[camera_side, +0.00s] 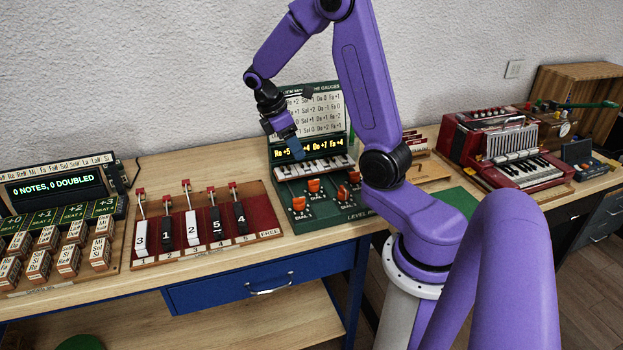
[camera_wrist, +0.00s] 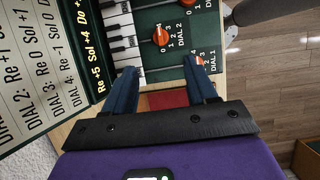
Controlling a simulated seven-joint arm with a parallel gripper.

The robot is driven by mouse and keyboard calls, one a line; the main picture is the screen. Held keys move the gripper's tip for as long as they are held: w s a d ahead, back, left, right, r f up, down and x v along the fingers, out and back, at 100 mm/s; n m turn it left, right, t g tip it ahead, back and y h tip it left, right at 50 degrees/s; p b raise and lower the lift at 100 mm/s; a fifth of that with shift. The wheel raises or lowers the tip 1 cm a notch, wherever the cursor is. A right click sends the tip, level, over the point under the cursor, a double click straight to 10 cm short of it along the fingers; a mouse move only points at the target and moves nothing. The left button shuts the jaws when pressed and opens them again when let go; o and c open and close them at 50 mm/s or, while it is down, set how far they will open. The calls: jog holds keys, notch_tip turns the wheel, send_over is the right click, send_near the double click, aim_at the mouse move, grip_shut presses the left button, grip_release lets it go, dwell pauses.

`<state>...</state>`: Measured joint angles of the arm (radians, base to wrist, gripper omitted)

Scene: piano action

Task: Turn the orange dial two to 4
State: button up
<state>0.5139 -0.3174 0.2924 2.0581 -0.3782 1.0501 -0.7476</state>
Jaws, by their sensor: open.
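The orange dial two (camera_wrist: 160,36) sits on the green panel in the wrist view, beside its DIAL 2 label and a small number scale. Which number it points to is too small to tell. In the side view, the orange dial nearer the keys at left (camera_side: 314,185) appears to be the same one. My gripper (camera_wrist: 160,70) is open and empty, its two blue fingers apart, with dial two beyond the gap between them. In the side view my gripper (camera_side: 298,152) hangs above the device's display and keys, apart from the dials.
Another orange dial, dial one (camera_wrist: 198,62), shows by the right finger. The green device has an upright chart (camera_side: 315,108), a lit note display and piano keys (camera_side: 310,168). A red lever board (camera_side: 205,225) stands at left, and a red accordion (camera_side: 505,150) at right.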

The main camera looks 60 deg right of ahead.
aim_at(312, 181)
jog(key=x, duration=1.3)
jog(key=shift+c, duration=0.3)
jog(key=c, duration=1)
